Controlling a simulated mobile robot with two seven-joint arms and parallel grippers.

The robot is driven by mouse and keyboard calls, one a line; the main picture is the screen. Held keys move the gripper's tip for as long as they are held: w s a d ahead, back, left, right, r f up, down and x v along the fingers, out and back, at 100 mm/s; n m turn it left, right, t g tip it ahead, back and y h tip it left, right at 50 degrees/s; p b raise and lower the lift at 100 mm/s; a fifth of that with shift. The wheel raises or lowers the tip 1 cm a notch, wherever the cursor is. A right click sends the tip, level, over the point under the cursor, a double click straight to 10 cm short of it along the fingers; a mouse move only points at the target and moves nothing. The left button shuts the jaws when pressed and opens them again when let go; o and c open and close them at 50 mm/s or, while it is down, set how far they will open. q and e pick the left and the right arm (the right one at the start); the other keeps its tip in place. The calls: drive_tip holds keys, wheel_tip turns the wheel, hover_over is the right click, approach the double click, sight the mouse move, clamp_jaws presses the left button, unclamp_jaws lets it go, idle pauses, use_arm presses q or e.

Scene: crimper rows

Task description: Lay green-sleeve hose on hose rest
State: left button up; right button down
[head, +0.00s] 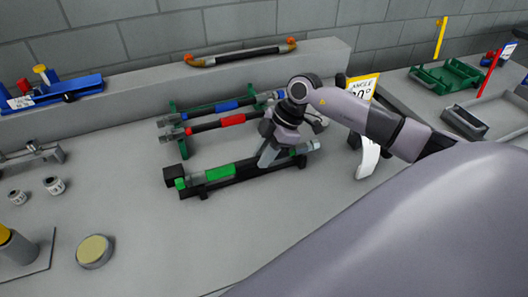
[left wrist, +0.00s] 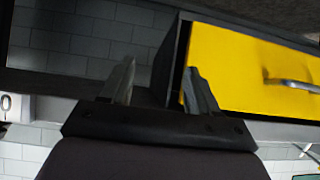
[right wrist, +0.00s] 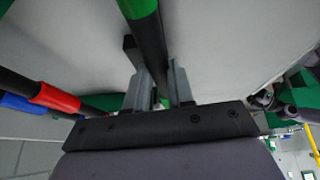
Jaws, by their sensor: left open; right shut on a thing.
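The green-sleeve hose is black with a green sleeve (head: 220,172) and a grey end fitting at the right; the sleeve also shows in the right wrist view (right wrist: 138,8). My right gripper (head: 268,158) is shut on the hose's black part, right of the sleeve; its fingers also show in the right wrist view (right wrist: 161,90). The hose lies along a low black rest (head: 196,192) with green at its left end. I cannot tell whether the hose touches the rest. My left gripper (left wrist: 158,85) is open and empty, seen only in the left wrist view.
Behind, a green rack holds a red-sleeve hose (head: 232,120) and a blue-sleeve hose (head: 228,105). An orange-ended hose (head: 240,54) lies on the back ledge. An angle sign (head: 362,88) stands right. A yellow drawer (left wrist: 255,70) is near my left gripper.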

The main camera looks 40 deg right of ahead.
drive_tip(key=shift+r+p, duration=0.15)
drive_tip(key=shift+p, duration=0.2)
idle(0.4)
drive_tip(key=shift+f+p, duration=0.2)
drive_tip(key=shift+p, duration=0.15)
idle(0.7)
drive_tip(key=c, duration=1)
unclamp_jaws()
drive_tip(key=shift+o, duration=0.5)
drive_tip(key=shift+f, duration=0.1)
drive_tip(key=v, duration=0.7)
drive_tip(key=shift+d+b, duration=0.1)
drive_tip(key=shift+b, duration=0.2)
